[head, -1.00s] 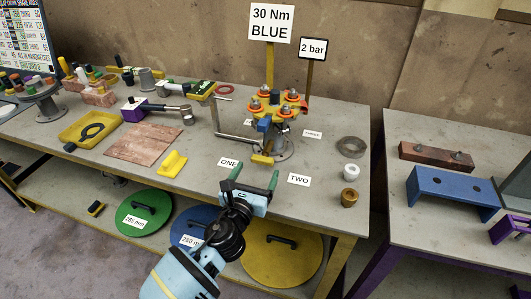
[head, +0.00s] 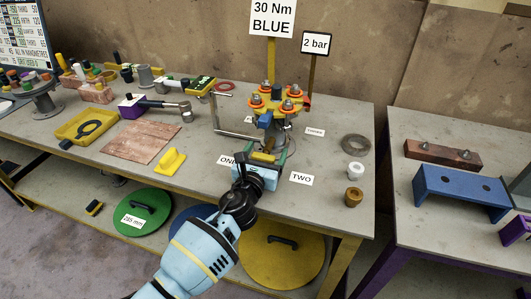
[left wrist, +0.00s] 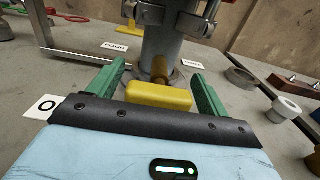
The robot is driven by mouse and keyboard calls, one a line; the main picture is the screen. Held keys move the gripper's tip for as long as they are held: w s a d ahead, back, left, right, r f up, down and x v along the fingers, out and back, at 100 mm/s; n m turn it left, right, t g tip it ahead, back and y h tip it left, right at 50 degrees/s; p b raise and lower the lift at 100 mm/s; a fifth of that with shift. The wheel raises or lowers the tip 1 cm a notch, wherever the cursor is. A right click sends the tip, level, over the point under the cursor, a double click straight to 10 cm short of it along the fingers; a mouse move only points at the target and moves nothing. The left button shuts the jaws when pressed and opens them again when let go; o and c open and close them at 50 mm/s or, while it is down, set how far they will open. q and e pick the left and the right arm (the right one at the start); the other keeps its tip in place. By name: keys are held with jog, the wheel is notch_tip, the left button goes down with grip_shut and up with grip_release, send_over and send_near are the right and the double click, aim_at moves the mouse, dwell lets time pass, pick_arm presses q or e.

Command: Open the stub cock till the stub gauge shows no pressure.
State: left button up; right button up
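The stub cock shows in the left wrist view as a yellow bar handle (left wrist: 158,96) on a brass stem, low at the front of the grey upright pipe (left wrist: 165,35). In the head view the yellow handle (head: 263,157) is partly covered by my gripper. My left gripper (left wrist: 157,72) is open, its green fingers on either side of the handle, with gaps visible on both sides. The left gripper (head: 262,152) is at the foot of the pipe stand in the head view. I cannot make out a gauge face or its reading. My right gripper is out of view.
The orange and yellow bolted flange (head: 275,102) tops the pipe. A "2 bar" sign (head: 317,43) stands behind it. A grey ring (head: 355,145), a white cup (head: 355,170) and a brass cup (head: 353,197) stand to the right.

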pick_arm(q)
jog(key=c, duration=0.9)
jog(key=n, duration=0.5)
jog(key=shift+f+n, duration=0.1)
jog(key=shift+n, duration=0.3)
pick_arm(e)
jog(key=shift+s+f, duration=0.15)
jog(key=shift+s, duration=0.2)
pick_arm(q)
jog(key=o, duration=1)
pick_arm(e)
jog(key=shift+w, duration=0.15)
pick_arm(q)
jog(key=shift+a, duration=0.1)
jog(key=p+v, duration=0.1)
jog(key=v, duration=0.5)
jog(key=shift+s, duration=0.15)
jog(key=shift+s+a, duration=0.15)
jog(key=shift+s, duration=0.6)
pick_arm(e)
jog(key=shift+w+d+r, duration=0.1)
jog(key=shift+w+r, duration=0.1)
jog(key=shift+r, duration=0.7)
